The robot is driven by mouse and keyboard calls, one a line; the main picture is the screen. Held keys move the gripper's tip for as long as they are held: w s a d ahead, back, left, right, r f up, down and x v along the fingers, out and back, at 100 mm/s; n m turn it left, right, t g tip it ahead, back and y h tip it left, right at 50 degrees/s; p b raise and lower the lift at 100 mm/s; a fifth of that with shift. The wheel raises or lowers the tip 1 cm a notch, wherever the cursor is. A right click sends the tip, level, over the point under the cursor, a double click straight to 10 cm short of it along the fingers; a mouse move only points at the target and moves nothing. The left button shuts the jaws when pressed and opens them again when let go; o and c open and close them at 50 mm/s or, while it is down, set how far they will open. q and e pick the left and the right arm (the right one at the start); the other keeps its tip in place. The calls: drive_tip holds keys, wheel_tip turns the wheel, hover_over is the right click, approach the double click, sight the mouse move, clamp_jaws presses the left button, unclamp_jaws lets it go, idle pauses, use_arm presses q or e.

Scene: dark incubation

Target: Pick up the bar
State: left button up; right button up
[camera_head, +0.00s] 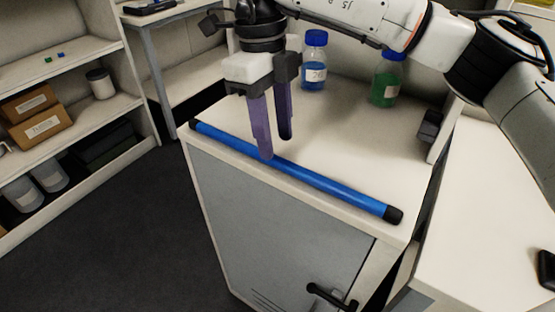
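A long blue bar (320,182) with black end caps lies along the front edge of the white cabinet top (340,133). My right gripper (275,147) comes down from above with its two purple fingers apart. Nothing shows between the fingers. The near fingertip overlaps the bar's upper edge in the view, left of its middle; I cannot tell whether it touches. My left gripper is not in view.
A bottle with blue liquid (314,74) and a bottle with green liquid (385,88) stand at the back of the cabinet top. A shelf (75,124) with boxes stands at left. Dark floor lies in front of it. A black door handle (328,297) sticks out below.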

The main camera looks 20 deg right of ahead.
sight(278, 158)
drive_tip(key=f, duration=0.3)
drive_tip(key=shift+s+d+f, duration=0.1)
drive_tip(key=shift+s+f, duration=0.1)
drive_tip(key=shift+f, duration=0.2)
clamp_jaws()
drive_tip(key=shift+r, duration=0.1)
drive_tip(key=shift+r, duration=0.1)
wheel_tip(278, 158, up, 10)
